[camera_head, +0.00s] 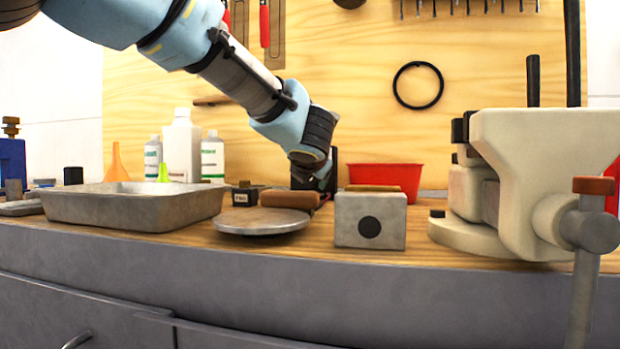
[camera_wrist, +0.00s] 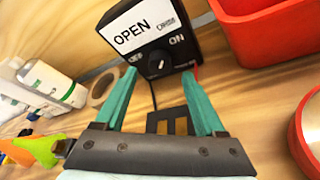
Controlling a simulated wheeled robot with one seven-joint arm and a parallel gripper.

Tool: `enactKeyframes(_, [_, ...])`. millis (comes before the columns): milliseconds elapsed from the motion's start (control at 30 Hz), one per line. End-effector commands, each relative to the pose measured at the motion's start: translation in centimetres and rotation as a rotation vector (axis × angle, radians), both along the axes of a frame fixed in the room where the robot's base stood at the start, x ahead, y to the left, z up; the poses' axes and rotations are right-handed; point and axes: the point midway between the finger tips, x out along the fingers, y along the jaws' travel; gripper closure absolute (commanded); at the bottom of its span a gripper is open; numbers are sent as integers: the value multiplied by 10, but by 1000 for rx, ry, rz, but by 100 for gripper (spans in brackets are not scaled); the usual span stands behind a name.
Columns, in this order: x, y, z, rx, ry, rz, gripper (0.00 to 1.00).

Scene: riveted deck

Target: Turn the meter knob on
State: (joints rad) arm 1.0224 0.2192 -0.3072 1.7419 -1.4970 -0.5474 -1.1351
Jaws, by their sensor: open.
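The meter (camera_wrist: 150,35) is a dark box in the wrist view with a white OPEN label. Its round dark knob (camera_wrist: 157,63) sits below the label, with OFF to its left and ON to its upper right. A small light mark shows on the knob, but its exact setting is hard to read. My gripper (camera_wrist: 159,74) is open, its teal fingertips on either side of the knob; I cannot tell whether they touch it. In the head view my gripper (camera_head: 318,178) reaches down beside a dark upright box (camera_head: 333,168), probably the meter, mostly hidden by my arm.
A red bin (camera_head: 385,180) stands right of the meter. A metal block (camera_head: 370,222), a round plate (camera_head: 260,222) and a metal tray (camera_head: 130,207) lie nearer the bench front. A large vise (camera_head: 530,170) fills the right side. White bottles (camera_head: 182,145) stand behind.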

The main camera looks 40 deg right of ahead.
Motion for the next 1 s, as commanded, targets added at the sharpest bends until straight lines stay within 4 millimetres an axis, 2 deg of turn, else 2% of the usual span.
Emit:
enactKeyframes(200, [-30,29,16,0,-2,0,28])
enactKeyframes(400, [-46,44,21,0,0,0,28])
enactKeyframes(1000, [-48,47,22,1,0,1,28])
